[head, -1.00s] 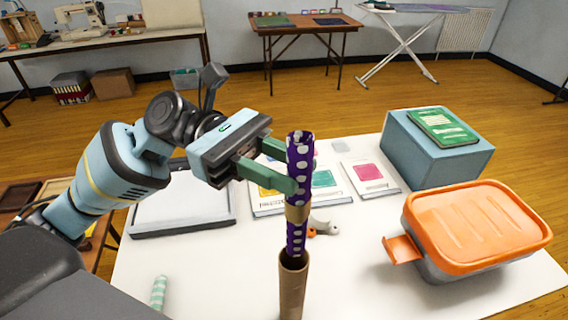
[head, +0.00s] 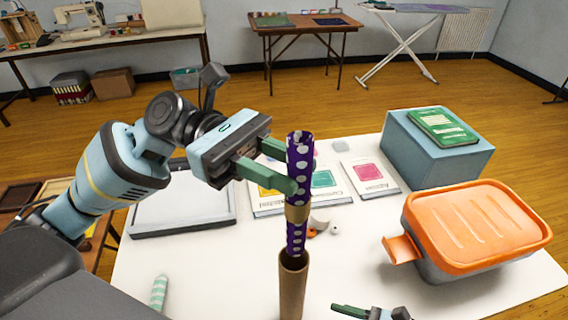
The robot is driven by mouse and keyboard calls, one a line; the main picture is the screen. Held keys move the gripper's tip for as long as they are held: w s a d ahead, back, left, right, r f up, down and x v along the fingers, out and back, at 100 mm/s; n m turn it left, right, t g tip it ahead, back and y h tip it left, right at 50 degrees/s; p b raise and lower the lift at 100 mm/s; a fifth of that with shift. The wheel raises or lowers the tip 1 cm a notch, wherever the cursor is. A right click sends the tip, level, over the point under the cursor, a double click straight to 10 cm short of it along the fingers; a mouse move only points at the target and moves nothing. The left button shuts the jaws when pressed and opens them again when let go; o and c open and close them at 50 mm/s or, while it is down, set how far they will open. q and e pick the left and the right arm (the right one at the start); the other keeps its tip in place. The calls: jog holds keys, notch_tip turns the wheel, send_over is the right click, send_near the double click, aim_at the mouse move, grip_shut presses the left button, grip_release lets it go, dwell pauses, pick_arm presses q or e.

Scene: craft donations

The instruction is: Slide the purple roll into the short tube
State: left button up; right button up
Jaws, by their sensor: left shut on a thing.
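The purple roll with pale dots (head: 299,160) stands upright, with a tan band (head: 297,212) around its middle. Its lower end is at the mouth of the brown cardboard tube (head: 292,290) and seems to be inside it; the tube's base is cut off by the picture edge. My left gripper (head: 290,168) is shut on the roll above the band. What seems to be my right gripper (head: 362,312) shows only in part at the bottom edge, to the right of the tube, with green fingers; I cannot tell whether it is open.
An orange-lidded box (head: 480,225) stands at the right of the white table. Behind it is a blue box (head: 435,155) with a green book (head: 442,127) on top. Flat cards (head: 368,178) and a framed sheet (head: 185,205) lie behind the roll. A striped mint roll (head: 158,293) is at front left.

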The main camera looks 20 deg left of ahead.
aim_at(296, 312)
jog(key=shift+w+f+n+g+h, duration=0.15)
jog(key=shift+w+n+g+h, duration=0.15)
jog(key=shift+w+n, duration=0.15)
jog(key=shift+s+a, duration=0.1)
jog(key=shift+x, duration=4.85)
jog(key=shift+c, duration=0.4)
jog(key=c, duration=0.6)
pick_arm(q)
notch_tip(296, 312, down, 7)
dwell(0.7)
